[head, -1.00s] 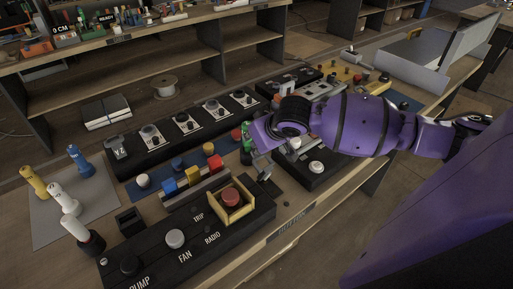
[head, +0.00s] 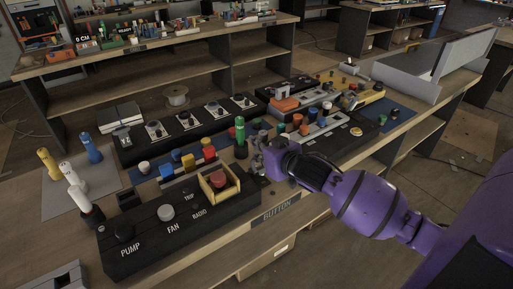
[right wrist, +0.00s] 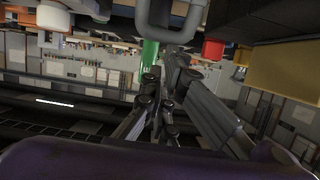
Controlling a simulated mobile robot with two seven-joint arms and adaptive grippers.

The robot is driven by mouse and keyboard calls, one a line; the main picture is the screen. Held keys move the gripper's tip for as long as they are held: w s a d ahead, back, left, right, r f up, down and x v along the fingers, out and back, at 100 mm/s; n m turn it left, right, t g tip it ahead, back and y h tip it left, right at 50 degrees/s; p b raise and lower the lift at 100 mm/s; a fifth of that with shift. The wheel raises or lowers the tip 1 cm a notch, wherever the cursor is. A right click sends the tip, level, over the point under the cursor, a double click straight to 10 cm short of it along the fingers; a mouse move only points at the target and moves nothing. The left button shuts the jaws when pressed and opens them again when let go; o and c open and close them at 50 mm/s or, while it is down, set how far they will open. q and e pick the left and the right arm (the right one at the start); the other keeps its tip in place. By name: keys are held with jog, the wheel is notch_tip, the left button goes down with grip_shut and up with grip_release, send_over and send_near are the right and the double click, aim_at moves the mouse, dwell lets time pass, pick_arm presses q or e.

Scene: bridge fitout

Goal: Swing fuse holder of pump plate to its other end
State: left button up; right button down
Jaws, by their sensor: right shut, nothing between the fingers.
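My right gripper (head: 257,162) is at the right end of the black control box, beside a green upright handle (head: 240,138). In the right wrist view its fingers (right wrist: 165,85) are together with nothing between them. A grey U-shaped handle (right wrist: 168,36) shows just beyond the fingertips; I cannot tell whether they touch. I cannot make out for certain which part is the fuse holder or which is the pump plate. My left gripper is not in view.
A red button (head: 218,179) sits in a yellow guard by the right gripper. Coloured blocks (head: 188,161) stand behind the box. White, yellow and blue handles (head: 92,148) stand at left. An orange piece (head: 287,104) is on the panel behind. The bench's front edge is close.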

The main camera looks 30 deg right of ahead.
jog(key=shift+s+f+t, duration=0.85)
jog(key=shift+s+t, duration=0.05)
jog(key=shift+s, duration=0.25)
jog(key=s+f, duration=0.1)
jog(key=s+f+t, duration=0.1)
jog(key=s, duration=0.1)
jog(key=shift+s+d+f, duration=0.1)
jog(key=shift+s+d, duration=0.05)
jog(key=shift+d, duration=0.05)
